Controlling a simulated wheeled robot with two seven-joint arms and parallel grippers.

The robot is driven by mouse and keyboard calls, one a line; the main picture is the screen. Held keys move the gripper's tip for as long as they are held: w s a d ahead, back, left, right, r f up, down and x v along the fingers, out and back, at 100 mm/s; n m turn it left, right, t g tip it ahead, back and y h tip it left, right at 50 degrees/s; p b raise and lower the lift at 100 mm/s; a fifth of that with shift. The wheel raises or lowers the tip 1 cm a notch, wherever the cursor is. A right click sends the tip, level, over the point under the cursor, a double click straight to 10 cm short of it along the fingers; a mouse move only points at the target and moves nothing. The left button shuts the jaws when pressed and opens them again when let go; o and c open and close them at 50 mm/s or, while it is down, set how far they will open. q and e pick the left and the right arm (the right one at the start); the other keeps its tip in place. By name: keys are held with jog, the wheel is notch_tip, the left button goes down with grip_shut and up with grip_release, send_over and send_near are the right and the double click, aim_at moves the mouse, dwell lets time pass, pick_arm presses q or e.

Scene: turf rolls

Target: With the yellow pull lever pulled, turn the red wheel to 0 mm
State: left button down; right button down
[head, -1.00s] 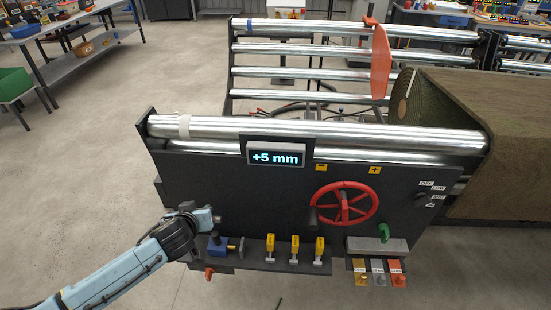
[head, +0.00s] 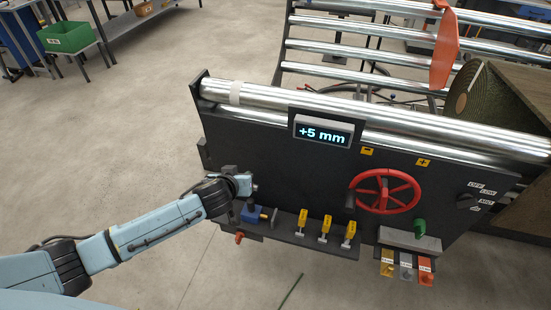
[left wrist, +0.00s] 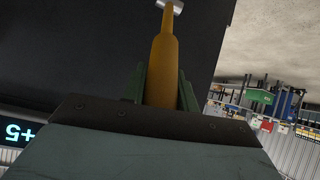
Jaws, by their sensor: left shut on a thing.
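The red wheel (head: 385,191) is on the front of the dark machine panel, with a dark knob at its left. The display (head: 322,133) above it reads +5 mm. My left gripper (head: 250,186) is at the panel's left end, left of the wheel. In the left wrist view, its green fingers (left wrist: 161,82) are shut on the yellow pull lever (left wrist: 163,62), which ends in a metal piece. In the head view the gripper hides this lever. My right gripper is not in view.
Yellow minus (head: 367,151) and plus (head: 423,162) labels are above the wheel. Several small yellow-handled parts (head: 326,226) stand on the ledge below. A green knob (head: 420,228) is right of them, above coloured tags (head: 406,269). Open floor lies to the left.

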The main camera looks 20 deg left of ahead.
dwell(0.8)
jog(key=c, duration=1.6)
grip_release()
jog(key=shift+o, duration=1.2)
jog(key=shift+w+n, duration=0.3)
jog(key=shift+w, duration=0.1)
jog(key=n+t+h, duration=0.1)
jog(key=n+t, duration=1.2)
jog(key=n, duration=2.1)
send_near(384, 202)
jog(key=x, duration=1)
